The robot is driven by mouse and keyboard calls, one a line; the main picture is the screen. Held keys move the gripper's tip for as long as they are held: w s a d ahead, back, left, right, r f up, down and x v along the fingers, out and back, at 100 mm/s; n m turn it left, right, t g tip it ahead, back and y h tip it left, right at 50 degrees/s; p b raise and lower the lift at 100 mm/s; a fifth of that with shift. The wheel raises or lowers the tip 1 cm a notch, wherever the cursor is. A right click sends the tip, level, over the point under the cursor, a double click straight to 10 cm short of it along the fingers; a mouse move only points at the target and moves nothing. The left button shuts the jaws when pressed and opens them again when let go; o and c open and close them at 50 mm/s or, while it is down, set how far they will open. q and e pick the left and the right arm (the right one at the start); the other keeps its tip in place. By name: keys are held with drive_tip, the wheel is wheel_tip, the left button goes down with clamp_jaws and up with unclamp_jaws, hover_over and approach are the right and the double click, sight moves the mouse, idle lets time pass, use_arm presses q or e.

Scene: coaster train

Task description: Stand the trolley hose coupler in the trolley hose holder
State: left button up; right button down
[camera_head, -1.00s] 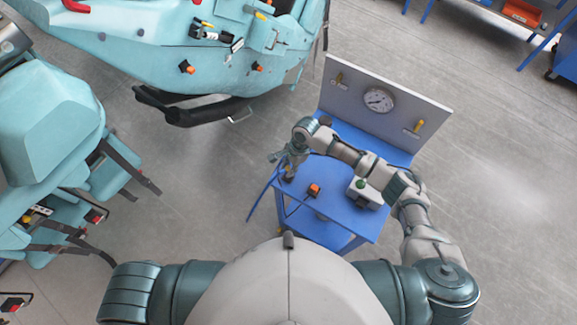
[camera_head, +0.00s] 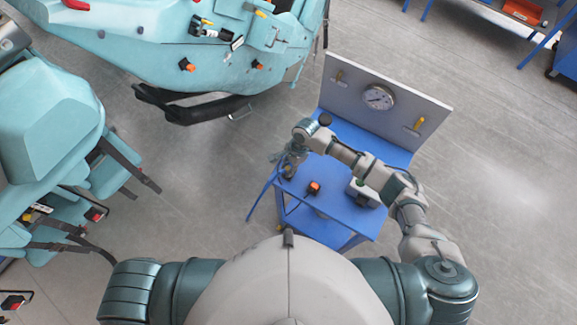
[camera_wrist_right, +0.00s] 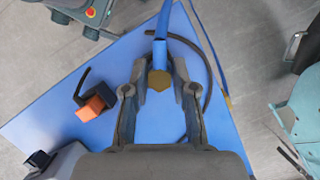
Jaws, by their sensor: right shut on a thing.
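My right gripper (camera_wrist_right: 157,92) is shut on the trolley hose coupler (camera_wrist_right: 158,82), which shows a brass-coloured hexagonal end between the fingertips in the right wrist view. A blue hose-like part (camera_wrist_right: 161,45) runs from it to the top of that view. In the head view the right gripper (camera_head: 288,163) is over the left corner of the blue trolley (camera_head: 330,205), and the coupler is too small to tell there. A dark curved piece (camera_wrist_right: 207,82) lies beside the fingers; I cannot tell whether it belongs to the trolley hose holder. My left gripper is out of view.
An orange-and-black block (camera_head: 314,188) sits on the trolley top; it also shows in the wrist view (camera_wrist_right: 95,105). A panel with a gauge (camera_head: 378,98) rises at the trolley's back. A pale box (camera_head: 366,192) lies under my right arm. Teal machines (camera_head: 215,50) stand at the left.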

drive_tip(key=c, duration=0.9)
unclamp_jaws()
drive_tip(key=shift+o, duration=0.2)
drive_tip(key=v, duration=1.2)
drive_tip(key=shift+f, duration=0.1)
